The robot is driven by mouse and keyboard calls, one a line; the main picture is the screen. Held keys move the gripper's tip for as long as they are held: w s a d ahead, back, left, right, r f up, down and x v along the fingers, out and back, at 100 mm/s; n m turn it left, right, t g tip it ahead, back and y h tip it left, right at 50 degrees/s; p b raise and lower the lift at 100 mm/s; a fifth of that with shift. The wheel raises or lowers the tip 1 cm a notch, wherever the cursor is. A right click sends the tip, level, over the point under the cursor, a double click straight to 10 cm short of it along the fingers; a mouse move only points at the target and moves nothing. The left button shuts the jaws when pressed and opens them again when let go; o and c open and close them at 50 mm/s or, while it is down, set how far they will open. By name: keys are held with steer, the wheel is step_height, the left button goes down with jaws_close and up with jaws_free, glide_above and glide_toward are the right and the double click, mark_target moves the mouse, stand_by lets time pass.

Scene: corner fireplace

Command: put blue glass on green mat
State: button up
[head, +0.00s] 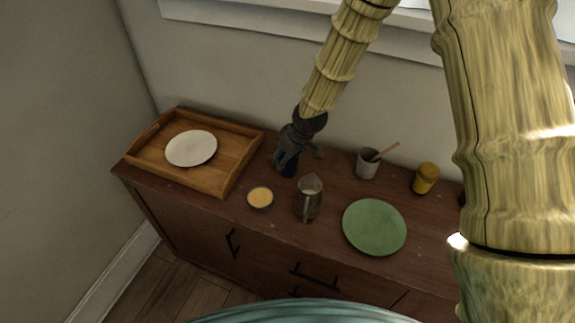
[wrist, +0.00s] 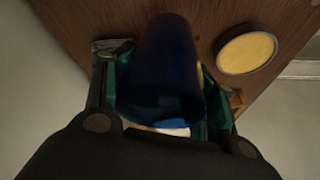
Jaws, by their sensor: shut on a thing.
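The blue glass (head: 289,169) is dark blue and stands near the back of the wooden sideboard, right of the tray. My gripper (head: 286,157) is around it and shut on it, hiding much of it in the head view. In the wrist view the glass (wrist: 165,65) lies between the two fingers. I cannot tell whether its base touches the wood. The green mat (head: 374,227) is a flat round disc at the front right of the sideboard, with nothing on it.
A metal jug (head: 309,200) stands between the glass and the mat. A small yellow-topped bowl (head: 260,198) sits in front of the glass. A wooden tray (head: 226,176) holds a white plate (head: 191,148). A grey cup (head: 367,164) and yellow jar (head: 425,179) stand behind the mat.

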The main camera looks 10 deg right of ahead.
steer(key=shift+f+p, duration=0.6)
steer(key=shift+f, duration=1.45)
steer(key=shift+f, duration=0.1)
steer(key=o, duration=1.2)
